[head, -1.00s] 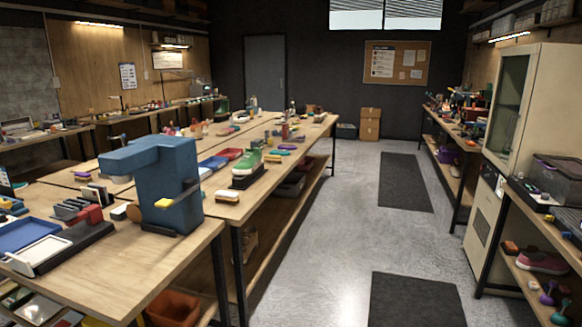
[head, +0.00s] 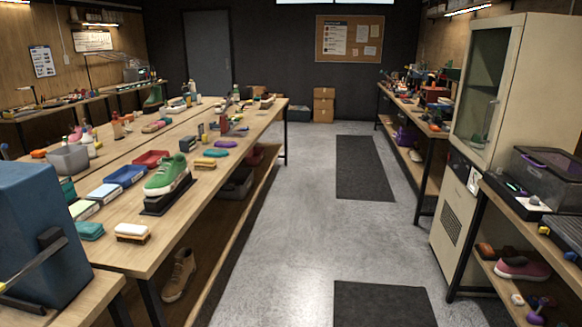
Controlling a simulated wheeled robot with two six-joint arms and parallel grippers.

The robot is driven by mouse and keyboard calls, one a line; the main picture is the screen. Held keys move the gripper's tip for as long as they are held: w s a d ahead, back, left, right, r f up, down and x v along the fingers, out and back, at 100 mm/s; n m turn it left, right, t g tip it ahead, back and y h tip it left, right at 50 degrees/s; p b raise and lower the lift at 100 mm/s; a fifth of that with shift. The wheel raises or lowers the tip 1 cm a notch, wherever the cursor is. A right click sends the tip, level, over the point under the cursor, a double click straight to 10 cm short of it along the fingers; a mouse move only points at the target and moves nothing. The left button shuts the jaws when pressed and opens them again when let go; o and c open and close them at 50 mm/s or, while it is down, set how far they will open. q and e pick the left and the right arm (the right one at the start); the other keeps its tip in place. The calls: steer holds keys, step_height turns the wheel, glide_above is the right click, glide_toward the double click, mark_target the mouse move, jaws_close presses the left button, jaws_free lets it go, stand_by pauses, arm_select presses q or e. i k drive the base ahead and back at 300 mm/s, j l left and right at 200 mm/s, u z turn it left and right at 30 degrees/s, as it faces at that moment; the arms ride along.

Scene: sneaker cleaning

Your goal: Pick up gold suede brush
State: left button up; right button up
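A yellow-gold block-like item (head: 205,163) lies farther back, just right of the green sneaker. Both are small, and I cannot tell for sure which is the gold suede brush. Neither of my grippers is in view.
A green sneaker (head: 166,176) sits on a black stand, with blue and red trays beside it. A large blue machine (head: 38,235) stands at the near left. The grey floor aisle (head: 262,225) is clear, with dark mats. A cream cabinet (head: 505,140) stands right.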

mark_target(206, 165)
steer(key=i+u, duration=0.1)
steer(key=i, duration=0.9)
steer(key=i+l, duration=0.2)
steer(key=i, duration=0.75)
steer(key=j+u, duration=0.05)
